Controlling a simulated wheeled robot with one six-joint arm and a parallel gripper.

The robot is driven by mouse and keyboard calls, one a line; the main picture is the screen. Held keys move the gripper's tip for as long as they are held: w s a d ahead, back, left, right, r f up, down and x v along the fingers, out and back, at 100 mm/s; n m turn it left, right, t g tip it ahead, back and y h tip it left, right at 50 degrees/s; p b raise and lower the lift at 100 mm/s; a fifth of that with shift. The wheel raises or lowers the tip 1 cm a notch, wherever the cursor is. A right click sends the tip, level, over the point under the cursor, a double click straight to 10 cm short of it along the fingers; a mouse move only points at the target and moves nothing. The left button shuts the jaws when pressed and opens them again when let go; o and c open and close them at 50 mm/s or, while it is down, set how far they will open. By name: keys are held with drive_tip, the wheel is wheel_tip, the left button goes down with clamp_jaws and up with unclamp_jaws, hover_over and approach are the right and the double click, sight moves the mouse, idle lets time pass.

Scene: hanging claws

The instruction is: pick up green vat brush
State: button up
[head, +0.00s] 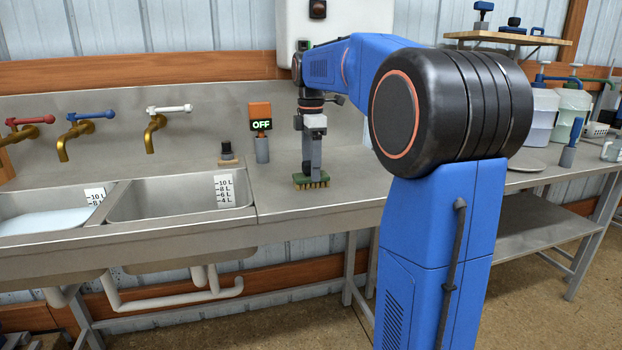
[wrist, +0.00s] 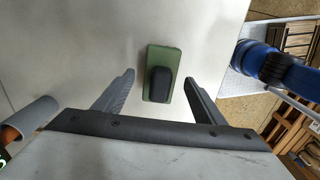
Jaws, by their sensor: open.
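The green vat brush (head: 311,182) stands on the steel counter right of the sinks, bristles down, in the head view. In the wrist view the brush (wrist: 149,72) shows from above as a green block with a black grip on top. My gripper (head: 307,168) points straight down over the brush in the head view. In the wrist view its two fingers are spread apart, one on each side of the brush, with gaps between. The brush's handle is mostly hidden behind my gripper in the head view. I cannot tell whether any finger touches it.
A grey post with an orange box reading OFF (head: 261,118) stands left of my gripper. A small dark-handled brush (head: 228,155) is behind the sinks. The right sink (head: 180,203) lies to the left. The counter (head: 275,205) around the green brush is clear.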

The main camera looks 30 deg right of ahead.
drive_tip(key=shift+f, duration=0.5)
drive_tip(key=c, duration=1.2)
drive_tip(key=shift+c, duration=0.2)
wheel_tip(320, 180, up, 10)
drive_tip(key=shift+r, duration=0.1)
